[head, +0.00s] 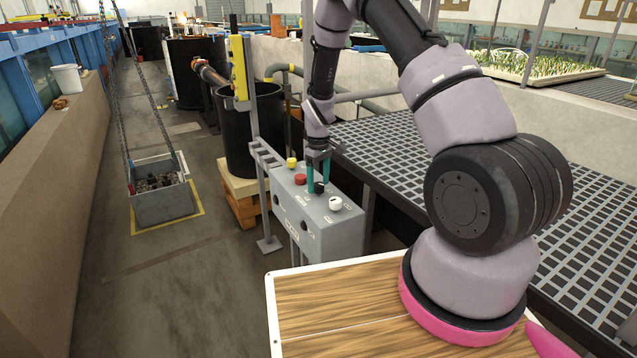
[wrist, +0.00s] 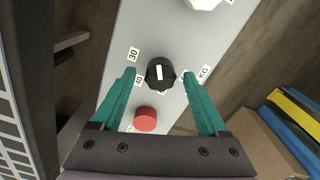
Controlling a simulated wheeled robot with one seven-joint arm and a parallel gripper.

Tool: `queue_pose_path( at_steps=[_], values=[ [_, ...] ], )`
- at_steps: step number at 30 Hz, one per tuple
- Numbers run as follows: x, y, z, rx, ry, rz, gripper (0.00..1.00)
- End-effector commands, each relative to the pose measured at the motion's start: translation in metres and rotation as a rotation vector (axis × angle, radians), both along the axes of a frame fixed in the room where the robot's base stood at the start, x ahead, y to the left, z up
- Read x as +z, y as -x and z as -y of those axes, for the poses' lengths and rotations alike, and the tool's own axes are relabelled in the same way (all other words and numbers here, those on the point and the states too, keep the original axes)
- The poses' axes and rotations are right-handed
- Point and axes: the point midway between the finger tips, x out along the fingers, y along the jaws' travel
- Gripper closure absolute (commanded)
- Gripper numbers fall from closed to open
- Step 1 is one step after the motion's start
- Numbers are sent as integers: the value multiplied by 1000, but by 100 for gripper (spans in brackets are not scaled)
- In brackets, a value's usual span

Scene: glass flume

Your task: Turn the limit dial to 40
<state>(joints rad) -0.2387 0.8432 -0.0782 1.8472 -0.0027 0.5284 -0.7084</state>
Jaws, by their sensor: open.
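The limit dial (wrist: 160,73) is a black knob with a white mark, on top of a grey control box (head: 315,222). In the wrist view the mark runs nearly up and down the picture; which end is the pointer I cannot tell. My gripper (head: 318,188) is open over the dial. Its teal fingers stand on either side of the knob in the wrist view, with a gap at each side. In the head view the dial (head: 319,187) shows between them.
On the same box are a red button (head: 300,179), a yellow button (head: 292,163) and a white knob (head: 335,203). A black tank (head: 254,135) stands behind on a pallet. Metal grating (head: 390,150) lies to the right. A crate (head: 162,203) hangs on chains at left.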

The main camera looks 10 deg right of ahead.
Motion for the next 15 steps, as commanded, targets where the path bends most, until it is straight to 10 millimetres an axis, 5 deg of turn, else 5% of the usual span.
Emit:
queue_pose_path(
  at_steps=[10,15],
  values=[
    [-4,0,0,-1,0,0,24],
    [-4,0,0,-1,0,0,89]
  ],
)
